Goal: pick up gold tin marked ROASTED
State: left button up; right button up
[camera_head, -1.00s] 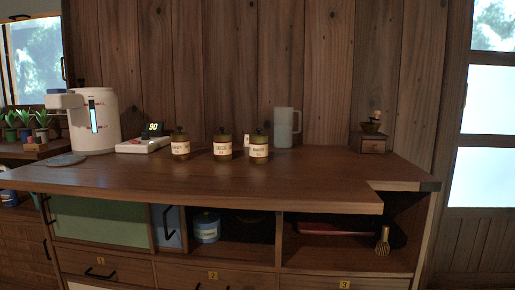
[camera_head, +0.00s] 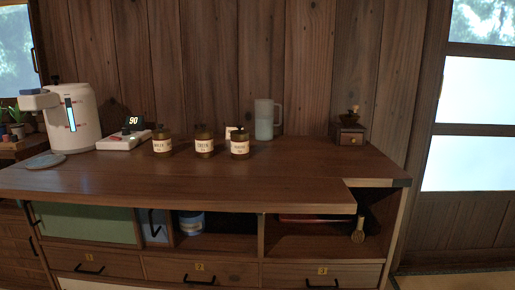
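Three similar gold-brown tins with dark lids and white labels stand upright in a row on the wooden counter (camera_head: 190,181). They are the left tin (camera_head: 162,142), the middle tin (camera_head: 204,141) and the right tin (camera_head: 240,143). The label print is too small to read surely, so I cannot tell which one is marked ROASTED. Neither of my grippers shows in the head view.
A white water boiler (camera_head: 74,122) and a device reading 90 (camera_head: 124,140) stand left of the tins. A pale mug (camera_head: 265,120) and a small wooden mill (camera_head: 349,130) stand behind, to the right. The front counter is clear; its right corner is notched. Numbered drawers lie below.

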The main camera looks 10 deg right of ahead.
aim_at(240, 145)
jog(key=z, duration=0.55)
jog(key=i, duration=0.3)
jog(key=z, duration=1.7)
jog(key=i, duration=0.2)
jog(key=u, duration=2.95)
